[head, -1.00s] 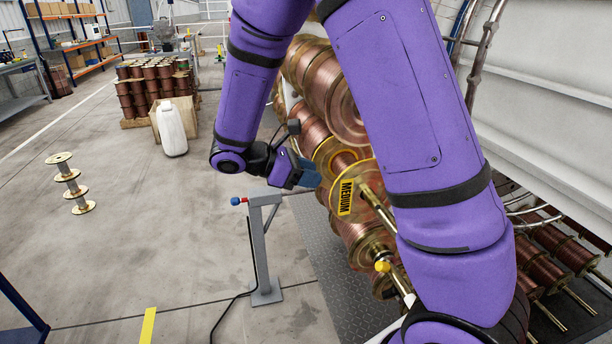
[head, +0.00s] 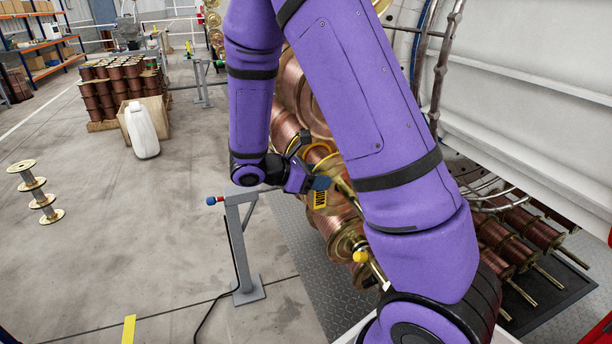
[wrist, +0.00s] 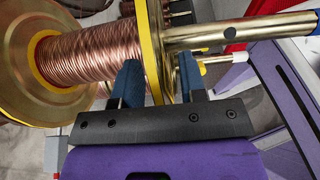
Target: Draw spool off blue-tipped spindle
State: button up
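A copper-wound spool (wrist: 88,55) with yellow-edged flanges fills the upper left of the wrist view, on a brass spindle (wrist: 240,32) that runs out to the right. My gripper (wrist: 160,80) is open, its blue fingers on either side of the spool's near flange (wrist: 150,40), with a gap visible on the right side. In the head view my gripper (head: 312,178) is at the carousel beside a yellow MEDIUM label (head: 320,197). My arm hides much of the spool and spindle there.
A lower spindle has a yellow tip (head: 360,257). A grey stand (head: 240,245) with a red-and-blue end is left of the carousel. Spools lie in a rack (head: 515,235) at right. An empty-spool stack (head: 37,190) and a white canister (head: 141,130) stand on open floor at left.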

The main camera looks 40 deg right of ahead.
jog(key=shift+d+f, duration=0.1)
jog(key=shift+d, duration=0.1)
grip_shut()
dwell(1.4)
